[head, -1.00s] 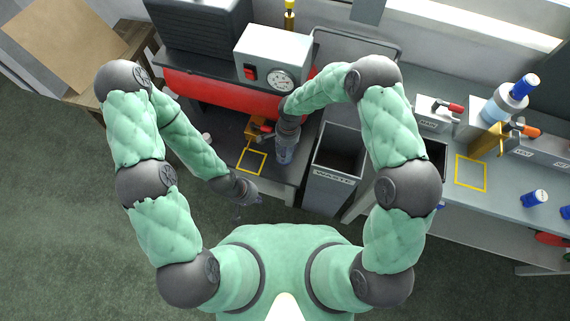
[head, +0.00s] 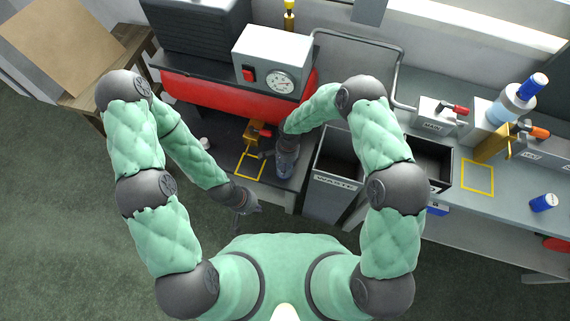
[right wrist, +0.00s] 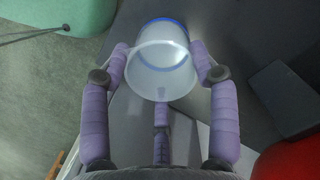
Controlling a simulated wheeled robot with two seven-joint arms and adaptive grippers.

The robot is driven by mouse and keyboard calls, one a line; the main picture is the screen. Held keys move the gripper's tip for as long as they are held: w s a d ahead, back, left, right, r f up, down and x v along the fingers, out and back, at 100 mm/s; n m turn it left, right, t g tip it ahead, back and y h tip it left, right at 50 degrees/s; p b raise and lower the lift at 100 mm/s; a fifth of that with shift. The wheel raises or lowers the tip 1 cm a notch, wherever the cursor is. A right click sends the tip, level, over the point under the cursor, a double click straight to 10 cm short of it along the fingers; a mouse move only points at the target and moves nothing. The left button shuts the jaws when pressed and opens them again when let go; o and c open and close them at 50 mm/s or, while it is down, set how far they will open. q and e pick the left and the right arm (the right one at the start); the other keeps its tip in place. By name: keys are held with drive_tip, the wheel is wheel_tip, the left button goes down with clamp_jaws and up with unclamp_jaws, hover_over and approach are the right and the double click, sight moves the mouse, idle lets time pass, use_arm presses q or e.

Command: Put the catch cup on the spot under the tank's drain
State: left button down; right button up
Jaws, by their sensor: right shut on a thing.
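The clear catch cup (right wrist: 163,80) with a blue ring is between the purple fingers of my right gripper (right wrist: 158,55), which is shut on it. In the head view the cup (head: 287,164) hangs below my right gripper (head: 287,150), right of the yellow square outline (head: 238,176). The square lies on the dark shelf in front of the red tank (head: 220,95). The drain, an orange-yellow fitting with a red handle (head: 254,132), is just behind the square. My left gripper (head: 243,208) is low in front of the shelf; its finger opening is unclear.
A grey waste bin (head: 333,186) stands right of the cup. A small white object (head: 204,143) is on the shelf's left.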

drive_tip(key=shift+f, duration=0.25)
drive_tip(key=o, duration=0.9)
drive_tip(key=shift+r, duration=0.1)
drive_tip(key=shift+o, duration=0.2)
